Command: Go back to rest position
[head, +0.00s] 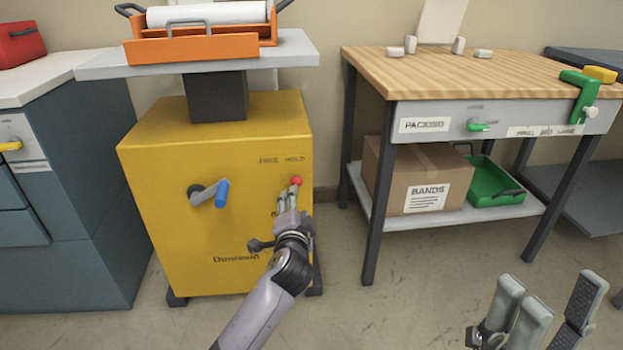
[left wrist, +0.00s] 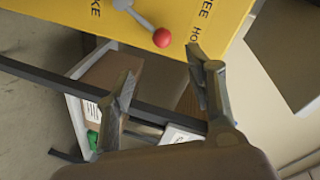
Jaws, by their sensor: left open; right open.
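The yellow machine (head: 170,160) stands at the centre left in the head view. It has a red-knobbed lever (head: 297,181) below the words FREE and HOLD, and a blue-handled crank (head: 221,194). My left gripper (head: 288,197) is in front of the machine's right side, close to the red knob. In the left wrist view the jaws of my left gripper (left wrist: 160,65) are apart with nothing between them, and the red knob (left wrist: 162,37) shows just beyond the fingertips. I cannot tell whether they touch. My right gripper (head: 548,295) is open and empty at the lower right, over the floor.
An orange tray (head: 190,50) with a white roll (head: 208,14) sits atop the machine. A wooden-topped bench (head: 450,73) stands at right, with a BANDS box (head: 415,165) and green tray (head: 492,180) on its shelf. A grey cabinet (head: 75,180) is at left. Front floor is clear.

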